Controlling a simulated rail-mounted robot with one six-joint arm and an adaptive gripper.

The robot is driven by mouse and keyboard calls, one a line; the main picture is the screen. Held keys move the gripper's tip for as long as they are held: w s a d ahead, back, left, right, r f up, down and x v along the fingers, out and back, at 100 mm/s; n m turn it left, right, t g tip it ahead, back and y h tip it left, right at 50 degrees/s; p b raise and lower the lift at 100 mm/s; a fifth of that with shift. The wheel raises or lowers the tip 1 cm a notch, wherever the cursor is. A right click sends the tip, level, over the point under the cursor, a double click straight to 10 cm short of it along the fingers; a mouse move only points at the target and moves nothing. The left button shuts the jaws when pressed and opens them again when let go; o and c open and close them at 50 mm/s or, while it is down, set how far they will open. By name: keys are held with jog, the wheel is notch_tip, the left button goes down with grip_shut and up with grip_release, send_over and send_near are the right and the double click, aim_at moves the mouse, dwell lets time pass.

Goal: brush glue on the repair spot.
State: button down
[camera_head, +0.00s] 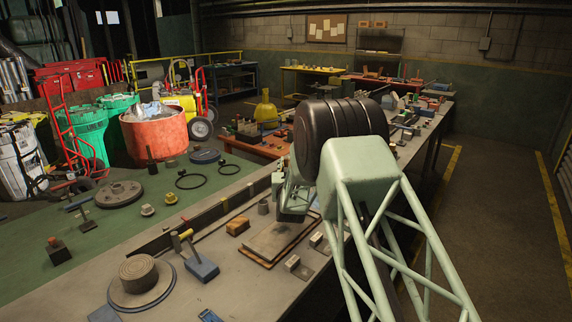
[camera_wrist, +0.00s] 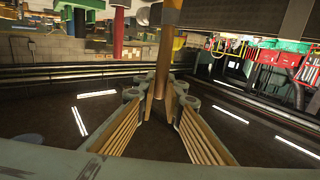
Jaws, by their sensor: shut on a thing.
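My gripper (camera_wrist: 160,97) is shut on a slim wooden handle (camera_wrist: 166,55) in the wrist view. The handle runs from between the fingers to the top edge of the picture; its far end is out of view, so I see no bristles. In the head view my gripper (camera_head: 294,200) hangs above the back right part of a flat brown-edged board (camera_head: 268,242) on the bench. I cannot tell whether the held tool touches the board. No glue or repair spot can be made out; a small grey cup (camera_head: 263,207) stands just behind the board.
A round stepped block (camera_head: 139,272) and a blue block with a handle (camera_head: 201,267) stand left of the board. A yellow-brown block (camera_head: 238,226) stands close to it. Small blocks (camera_head: 299,268) lie at its front right.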

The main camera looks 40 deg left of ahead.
jog(key=shift+r, duration=3.45)
jog(key=shift+d, duration=0.1)
